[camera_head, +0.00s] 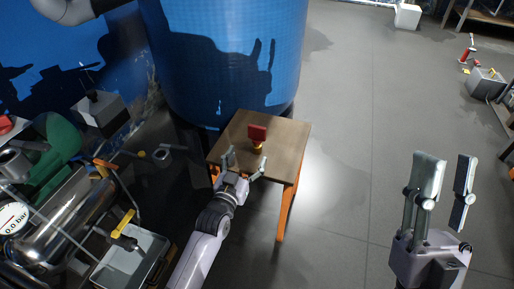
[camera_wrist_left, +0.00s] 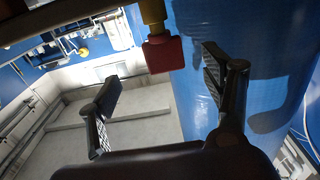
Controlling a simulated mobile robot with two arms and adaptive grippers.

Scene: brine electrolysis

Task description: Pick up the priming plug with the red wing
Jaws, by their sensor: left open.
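The priming plug stands on a small wooden table, with its red wing (camera_head: 257,132) on top of a yellow-brass body (camera_head: 257,147). My left gripper (camera_head: 246,161) is open, its fingers spread at the table's near side, just short of the plug. In the left wrist view, which looks upside down, the red wing (camera_wrist_left: 164,54) and brass body (camera_wrist_left: 153,12) appear beyond the gap between the open fingers (camera_wrist_left: 160,82). No contact shows. My right gripper (camera_head: 447,168) is open and empty at the lower right, over the floor.
The wooden table (camera_head: 286,135) has a bare top around the plug and orange legs. A large blue tank (camera_head: 228,55) stands right behind it. Metal pipework with a gauge (camera_head: 14,219) and a grey tray (camera_head: 132,262) fill the left.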

